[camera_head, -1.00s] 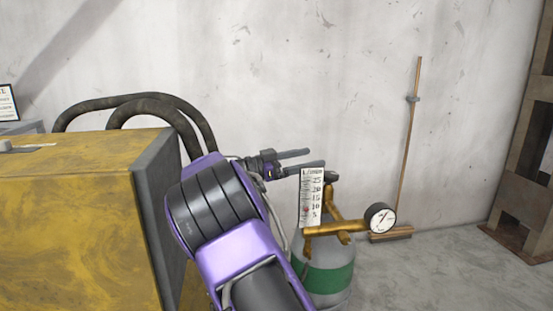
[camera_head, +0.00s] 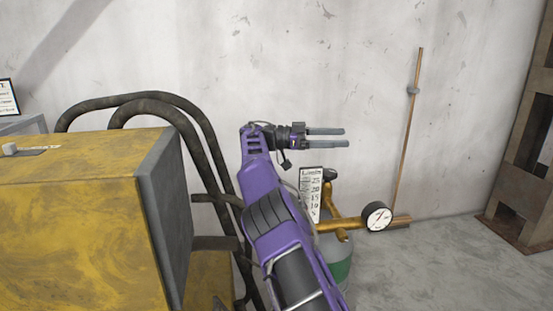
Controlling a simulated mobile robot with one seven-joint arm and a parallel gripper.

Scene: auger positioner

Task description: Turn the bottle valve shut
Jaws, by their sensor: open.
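The gas bottle (camera_head: 341,272) is grey with a green band and stands on the floor, partly hidden behind my purple arm. Brass fittings (camera_head: 343,223) sit on its top, with a round dial gauge (camera_head: 377,216) at the right and a white flow scale (camera_head: 312,195) upright at the left. A dark knob (camera_head: 330,174), which looks like the bottle valve, shows just right of the scale's top. My gripper (camera_head: 345,138) is open and empty, its two fingers pointing right. It is above the knob in the picture and apart from it.
A yellow machine (camera_head: 75,225) with a grey side panel fills the left. Dark bent tubes (camera_head: 150,100) rise behind it, close to my arm. A broom (camera_head: 405,150) leans on the wall at right. A rusty frame (camera_head: 520,170) stands far right. Floor right of the bottle is clear.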

